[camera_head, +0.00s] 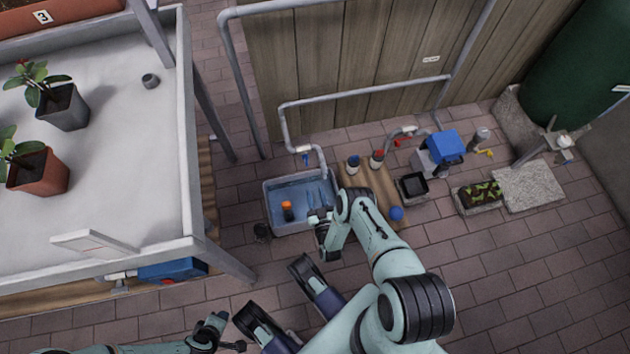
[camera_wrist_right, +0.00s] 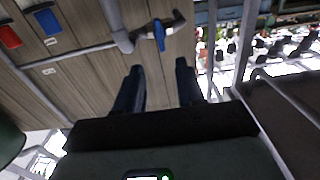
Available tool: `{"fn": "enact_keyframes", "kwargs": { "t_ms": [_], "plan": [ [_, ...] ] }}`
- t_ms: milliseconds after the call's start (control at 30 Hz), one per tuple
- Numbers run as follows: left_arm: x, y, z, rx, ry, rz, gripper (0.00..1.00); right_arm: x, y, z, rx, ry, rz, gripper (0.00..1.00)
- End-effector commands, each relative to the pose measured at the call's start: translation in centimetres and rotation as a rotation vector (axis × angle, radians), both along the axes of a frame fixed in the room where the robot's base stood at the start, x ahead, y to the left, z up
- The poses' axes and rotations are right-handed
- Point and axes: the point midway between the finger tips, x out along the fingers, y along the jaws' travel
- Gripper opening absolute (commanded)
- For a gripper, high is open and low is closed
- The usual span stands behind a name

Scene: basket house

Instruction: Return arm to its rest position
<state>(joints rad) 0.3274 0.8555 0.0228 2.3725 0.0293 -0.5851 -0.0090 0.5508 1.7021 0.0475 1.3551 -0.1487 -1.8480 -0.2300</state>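My right arm (camera_head: 385,255) comes in from the lower right and reaches forward over the paving. It ends in my right gripper (camera_head: 319,216), at the front right edge of the water basin. In the right wrist view the two dark fingers of my right gripper (camera_wrist_right: 158,80) stand apart with nothing between them. Behind them are the wooden fence and a pipe with a blue valve handle (camera_wrist_right: 159,36). My left gripper (camera_head: 230,332) is low at the bottom edge, small and partly cut off, and whether its fingers are apart is unclear.
The water basin (camera_head: 272,218) holds an orange-topped item (camera_head: 287,208). A wooden board (camera_head: 360,178) beside it bears bottles and a blue ball (camera_head: 396,213). A white plant table (camera_head: 130,150) stands left, a fence (camera_head: 350,45) behind.

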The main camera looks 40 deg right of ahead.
Motion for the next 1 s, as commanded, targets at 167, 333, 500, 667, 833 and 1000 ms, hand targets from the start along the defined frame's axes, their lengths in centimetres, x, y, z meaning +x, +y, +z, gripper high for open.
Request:
{"fn": "enact_keyframes", "kwargs": {
  "t_ms": [167,333,500,667,833,1000],
  "plan": [
    [0.0,0.0,0.0,0.0,0.0,0.0,0.43,0.0,0.0,0.0,0.0,0.0,0.0,0.38],
    [0.0,0.0,0.0,0.0,0.001,0.0,0.43,0.0,0.0,0.0,0.0,0.0,0.0,0.38],
    [0.0,0.0,0.0,0.0,0.001,0.001,0.43,0.4,0.1,0.0,0.015,0.018,0.008,0.38],
    [0.0,0.0,0.0,0.0,0.001,0.001,0.43,2.2,1.1,0.1,0.144,0.174,0.071,0.38],
    [-0.1,0.0,0.0,0.0,0.001,0.001,0.43,1.5,4.8,0.9,0.385,0.499,0.167,0.38],
    [-0.1,0.0,0.0,0.0,0.001,0.001,0.43,-3.0,8.7,3.1,0.578,0.789,0.223,0.38]
  ]
}}
